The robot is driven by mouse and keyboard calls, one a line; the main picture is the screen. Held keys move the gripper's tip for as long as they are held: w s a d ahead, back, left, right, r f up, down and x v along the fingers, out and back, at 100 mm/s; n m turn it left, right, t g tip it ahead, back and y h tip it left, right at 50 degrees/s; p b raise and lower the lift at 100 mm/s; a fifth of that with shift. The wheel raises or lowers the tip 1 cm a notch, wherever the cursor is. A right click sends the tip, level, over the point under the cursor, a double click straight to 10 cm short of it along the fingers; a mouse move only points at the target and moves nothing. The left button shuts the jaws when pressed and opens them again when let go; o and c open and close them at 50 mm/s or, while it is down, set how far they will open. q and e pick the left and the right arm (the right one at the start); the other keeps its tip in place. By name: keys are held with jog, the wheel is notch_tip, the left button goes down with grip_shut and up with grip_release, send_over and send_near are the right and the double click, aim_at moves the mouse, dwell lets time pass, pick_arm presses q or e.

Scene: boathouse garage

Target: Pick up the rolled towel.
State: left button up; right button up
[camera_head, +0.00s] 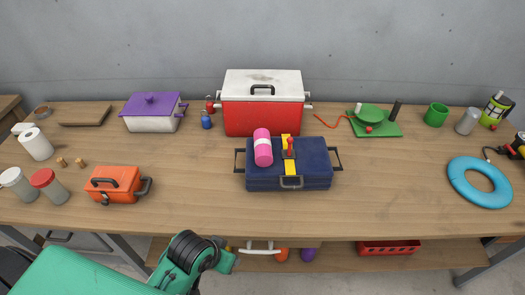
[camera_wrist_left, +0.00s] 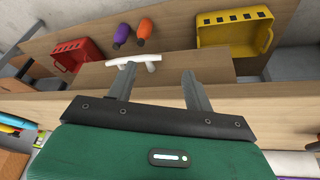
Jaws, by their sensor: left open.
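The rolled towel (camera_head: 263,147), pink with a pale band around its middle, lies on top of the dark blue toolbox (camera_head: 312,178), left of its yellow strip. It does not show in the left wrist view. My left arm comes in at the bottom left of the head view and ends low, before the table's front edge, well away from the towel; its fingers cannot be made out there. In the left wrist view my left gripper (camera_wrist_left: 158,88) is open, with nothing between its fingers. My right gripper is in neither view.
A red cooler (camera_head: 262,115) stands behind the toolbox. An orange toolbox (camera_head: 113,187) is at left, a blue ring (camera_head: 480,182) at right. Bare tabletop (camera_head: 200,190) lies left of the blue toolbox. The lower shelf holds a red basket (camera_head: 388,247) and a yellow bin (camera_wrist_left: 232,35).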

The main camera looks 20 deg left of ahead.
pick_arm(q)
jog(key=w+d+r+t+h, duration=0.1)
jog(key=w+d+r, duration=0.35)
jog(key=w, duration=0.25)
jog(key=n, duration=0.7)
send_near(260, 146)
jog(key=shift+y, duration=0.4)
jog(key=x, duration=0.5)
jog(key=shift+d+p, duration=0.3)
jog(key=shift+p, duration=0.05)
jog(key=p+x, duration=0.1)
jog(key=x, duration=0.3)
jog(key=shift+w+d+f, duration=0.1)
jog(key=shift+d+f, duration=0.05)
jog(key=shift+f, duration=0.1)
jog(key=shift+w+d+f, duration=0.1)
jog(key=shift+w+f, duration=0.15)
jog(key=shift+f, duration=0.25)
jog(key=c, duration=0.7)
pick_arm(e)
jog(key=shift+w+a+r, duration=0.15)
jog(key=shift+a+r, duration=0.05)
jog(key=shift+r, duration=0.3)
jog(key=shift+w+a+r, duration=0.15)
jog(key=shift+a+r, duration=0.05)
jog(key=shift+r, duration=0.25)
